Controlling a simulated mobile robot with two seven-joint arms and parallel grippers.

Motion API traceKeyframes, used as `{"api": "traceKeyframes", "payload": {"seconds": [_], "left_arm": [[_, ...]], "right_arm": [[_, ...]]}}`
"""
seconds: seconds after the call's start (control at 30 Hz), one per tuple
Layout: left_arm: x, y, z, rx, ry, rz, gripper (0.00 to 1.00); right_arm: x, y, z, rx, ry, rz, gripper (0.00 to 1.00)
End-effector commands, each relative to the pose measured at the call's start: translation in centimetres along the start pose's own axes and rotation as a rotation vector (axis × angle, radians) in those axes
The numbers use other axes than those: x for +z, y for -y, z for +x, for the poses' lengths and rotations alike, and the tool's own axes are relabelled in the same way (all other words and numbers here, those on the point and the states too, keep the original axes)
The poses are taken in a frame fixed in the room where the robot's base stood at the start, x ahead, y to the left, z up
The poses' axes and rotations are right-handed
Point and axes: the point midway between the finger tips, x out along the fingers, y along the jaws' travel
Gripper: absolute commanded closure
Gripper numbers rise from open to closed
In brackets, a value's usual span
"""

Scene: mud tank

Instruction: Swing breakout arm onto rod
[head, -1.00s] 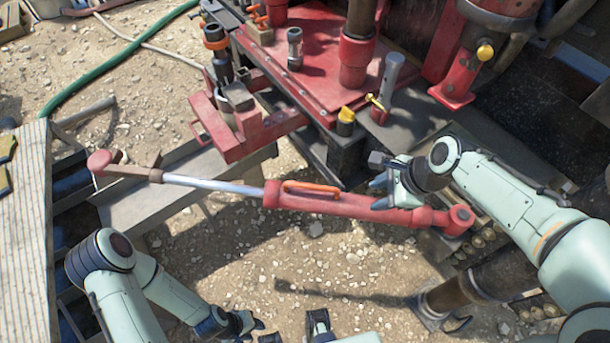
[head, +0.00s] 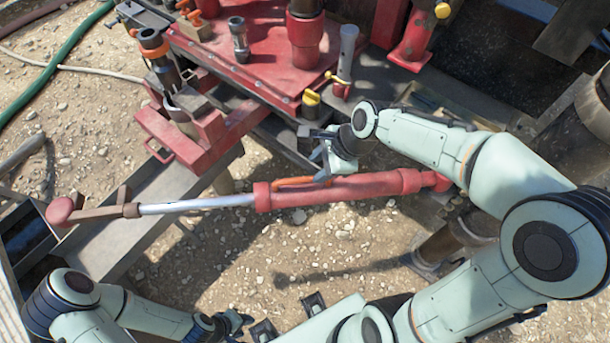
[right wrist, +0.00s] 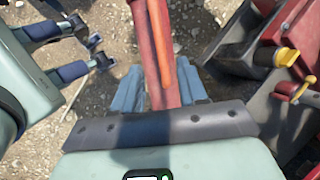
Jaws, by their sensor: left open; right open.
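The breakout arm (head: 335,191) is a red cylinder with an orange handle (head: 293,182) and a silver shaft ending in a red knob at the left. It lies roughly level across the head view, in front of the red rig table. The rod (head: 305,38) stands upright in a red collar on that table, apart from the arm. My right gripper (head: 325,160) is open at the cylinder, near the handle's right end. In the right wrist view, the red cylinder (right wrist: 160,60) runs between its fingers (right wrist: 160,90). My left gripper (head: 238,322) is open and empty at the bottom.
The red rig table (head: 260,75) carries yellow-capped and orange-topped fittings. A red bracket (head: 185,140) juts from its left, above a grey beam (head: 135,225). A green hose (head: 50,70) lies on the gravel. Open gravel (head: 300,240) lies below the cylinder.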

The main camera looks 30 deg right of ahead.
Motion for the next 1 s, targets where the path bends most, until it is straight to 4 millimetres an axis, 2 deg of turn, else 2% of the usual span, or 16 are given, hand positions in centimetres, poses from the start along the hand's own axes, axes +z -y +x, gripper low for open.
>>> {"api": "traceKeyframes", "payload": {"seconds": [0.03, 0.1, 0.33, 0.5, 0.8, 0.93, 1.0], "left_arm": [[0.1, 0.1, 0.3, -0.001, 0.002, -0.001, 0.57], [0.1, 0.2, 0.5, -0.001, 0.003, -0.001, 0.57], [0.3, 0.4, 0.9, -0.002, 0.005, -0.002, 0.57], [0.3, 0.5, 1.0, -0.002, 0.005, -0.002, 0.57], [0.3, 0.5, 1.0, -0.002, 0.005, -0.002, 0.57], [0.3, 0.5, 1.0, -0.002, 0.005, -0.002, 0.57], [0.3, 0.5, 1.0, -0.002, 0.005, -0.002, 0.57]], "right_arm": [[0.0, -0.1, 1.4, 0.007, 0.000, -0.001, 0.58], [0.0, -0.2, 2.9, 0.007, 0.000, -0.001, 0.58], [0.0, -0.1, 6.4, 0.003, -0.001, -0.001, 0.58], [0.0, 0.0, 7.5, 0.000, 0.000, -0.002, 0.58], [0.0, 0.0, 7.7, -0.001, 0.000, -0.001, 0.58], [0.0, 0.0, 7.6, -0.001, 0.000, -0.001, 1.00], [0.0, 0.1, 7.6, -0.001, 0.000, -0.001, 1.00]]}}
